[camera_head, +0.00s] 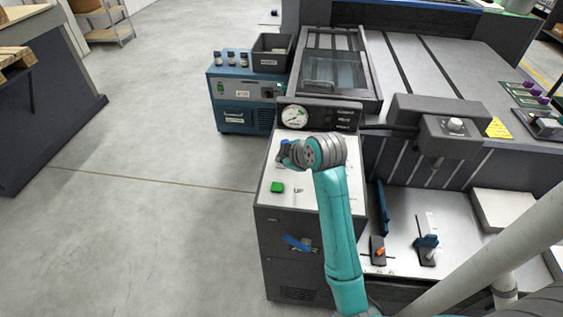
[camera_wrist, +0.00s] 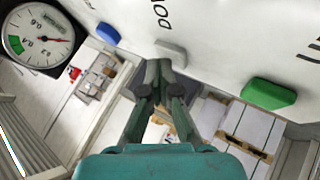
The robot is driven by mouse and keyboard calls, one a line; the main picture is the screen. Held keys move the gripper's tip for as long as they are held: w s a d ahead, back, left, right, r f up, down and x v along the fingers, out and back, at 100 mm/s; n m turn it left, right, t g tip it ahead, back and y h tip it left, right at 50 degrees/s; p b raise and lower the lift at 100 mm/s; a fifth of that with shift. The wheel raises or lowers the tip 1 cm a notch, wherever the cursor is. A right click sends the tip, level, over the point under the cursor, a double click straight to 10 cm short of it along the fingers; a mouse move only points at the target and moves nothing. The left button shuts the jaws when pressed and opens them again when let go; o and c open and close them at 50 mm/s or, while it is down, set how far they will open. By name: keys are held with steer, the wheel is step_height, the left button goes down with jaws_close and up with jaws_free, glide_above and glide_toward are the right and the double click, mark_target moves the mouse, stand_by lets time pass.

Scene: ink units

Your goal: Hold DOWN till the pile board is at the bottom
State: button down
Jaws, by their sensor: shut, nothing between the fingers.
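The white control panel (camera_head: 265,211) sits on the dark cabinet near the middle of the head view. In the wrist view, the pale grey button (camera_wrist: 170,52) stands beside lettering that reads "DOW", its end cut off from view. My gripper (camera_wrist: 160,66) is shut and empty, with its fingertips at this button's edge. They look touching or very close; I cannot tell whether the button is pressed. The green button (camera_wrist: 268,93) is to the right, and it also shows beside "UP" in the head view (camera_head: 277,187). My wrist hides the DOWN button there. I cannot make out the pile board.
A round gauge (camera_head: 295,117) stands behind the panel. A blue unit (camera_head: 240,97) with small bottles stands behind. The floor at left is clear.

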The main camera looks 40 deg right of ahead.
steer(key=shift+r, duration=0.1)
stand_by(0.6)
steer(key=shift+r, duration=0.75)
steer(key=shift+r, duration=2.5)
